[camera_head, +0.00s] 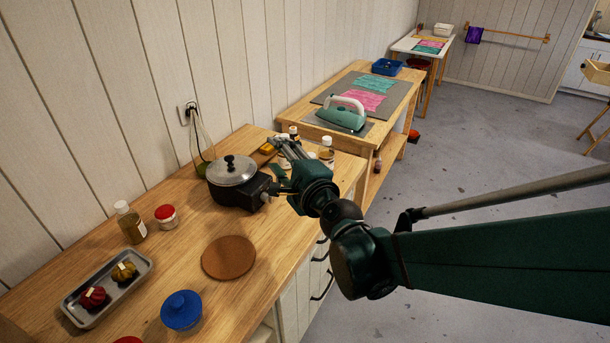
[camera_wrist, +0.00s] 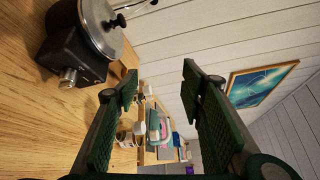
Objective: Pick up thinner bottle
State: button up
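Several small bottles stand at the far end of the wooden counter; I cannot tell which is the thinner bottle. One there is a white-capped bottle (camera_head: 327,152), just right of my gripper (camera_head: 281,158); a dark-capped bottle (camera_head: 294,132) shows behind it. Another white-capped bottle (camera_head: 130,222) with brown liquid stands at the near left by the wall. In the wrist view my gripper (camera_wrist: 160,72) is open, its two green fingers wide apart with nothing between them. Small pale-capped bottles (camera_wrist: 139,129) show farther off between the fingers, partly hidden by one finger.
A lidded pot on a black burner (camera_head: 233,172) stands left of my gripper, close to it. A cork mat (camera_head: 228,257), blue pot (camera_head: 182,310), red-lidded jar (camera_head: 166,215) and metal tray (camera_head: 75,309) are nearer. An iron (camera_head: 342,116) rests on the table beyond.

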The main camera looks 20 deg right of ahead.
jog(key=w+d+f+m+t+h, duration=0.2)
jog(key=w+d+m+h, duration=0.15)
jog(key=m, duration=0.55)
jog(key=m+h, duration=0.4)
jog(key=m, duration=0.7)
send_near(310, 155)
jog(key=x, duration=0.2)
jog(key=shift+w+g, duration=0.15)
jog(key=shift+g, duration=0.25)
jog(key=shift+b+x, duration=0.3)
jog(key=shift+x, duration=1.05)
jog(key=shift+b+x, duration=0.55)
jog(key=shift+x, duration=2.05)
jog(key=shift+d+r, duration=0.1)
jog(key=c, duration=1.3)
